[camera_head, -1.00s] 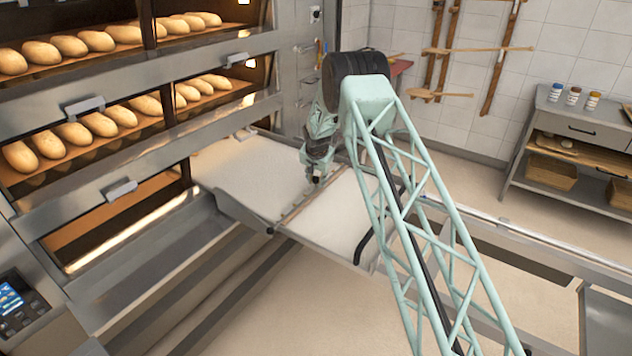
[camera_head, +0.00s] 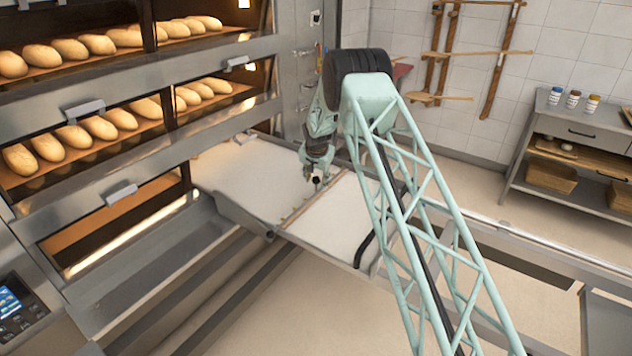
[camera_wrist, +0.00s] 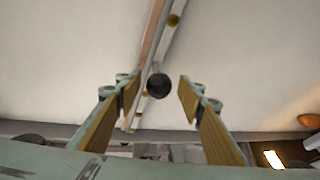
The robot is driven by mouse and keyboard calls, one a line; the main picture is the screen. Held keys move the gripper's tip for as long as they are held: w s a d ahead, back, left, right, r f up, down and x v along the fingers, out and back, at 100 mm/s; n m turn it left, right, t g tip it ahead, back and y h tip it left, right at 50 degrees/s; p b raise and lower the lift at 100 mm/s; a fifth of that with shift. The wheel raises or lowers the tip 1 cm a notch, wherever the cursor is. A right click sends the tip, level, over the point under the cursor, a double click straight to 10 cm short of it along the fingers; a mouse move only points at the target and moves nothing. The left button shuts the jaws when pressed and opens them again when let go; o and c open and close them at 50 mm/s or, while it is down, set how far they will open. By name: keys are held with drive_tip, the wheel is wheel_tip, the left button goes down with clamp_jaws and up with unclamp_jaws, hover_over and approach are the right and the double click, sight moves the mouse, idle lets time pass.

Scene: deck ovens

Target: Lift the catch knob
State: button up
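The catch knob is a small dark ball (camera_wrist: 158,86) on the bar between two pale panels in the wrist view. My gripper (camera_wrist: 157,98) is open, with one tan-padded finger to the left of the knob and one to the right. Gaps show between the knob and both fingers. In the head view my gripper (camera_head: 318,181) is low over the seam between the two pale loader panels (camera_head: 250,182). It is too small there to tell the knob from the fingertips.
Deck ovens with rows of loaves (camera_head: 75,137) stand at the left, with an oven handle (camera_head: 121,193) beside the loader. A control panel (camera_head: 18,305) is at lower left. A shelf unit (camera_head: 580,130) with jars stands at the right. Open floor lies in front.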

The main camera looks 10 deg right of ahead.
drive_tip(key=shift+r, duration=0.1)
drive_tip(key=v, duration=1.1)
drive_tip(key=shift+s+r, duration=0.2)
drive_tip(key=shift+r, duration=0.15)
idle(0.4)
drive_tip(key=shift+r, duration=0.1)
drive_tip(key=s+r+n, duration=0.1)
drive_tip(key=s+r, duration=0.7)
drive_tip(key=r, duration=0.3)
drive_tip(key=s+r+n, duration=0.1)
drive_tip(key=s+r, duration=0.7)
drive_tip(key=r, duration=0.4)
drive_tip(key=s+d+r+n, duration=0.1)
drive_tip(key=s+r, duration=0.5)
drive_tip(key=s, duration=0.4)
drive_tip(key=s+r, duration=0.7)
drive_tip(key=s, duration=0.2)
drive_tip(key=s+r+n, duration=0.1)
drive_tip(key=s+r, duration=0.2)
drive_tip(key=s, duration=0.9)
drive_tip(key=s+r+n, duration=0.1)
drive_tip(key=s+r, duration=0.1)
drive_tip(key=s, duration=1)
drive_tip(key=s+f+n+g, duration=0.1)
drive_tip(key=s+f+n, duration=0.1)
drive_tip(key=s, duration=2.1)
drive_tip(key=shift+s+a+f+y, duration=0.2)
drive_tip(key=shift+f+y, duration=0.1)
drive_tip(key=shift+f, duration=0.45)
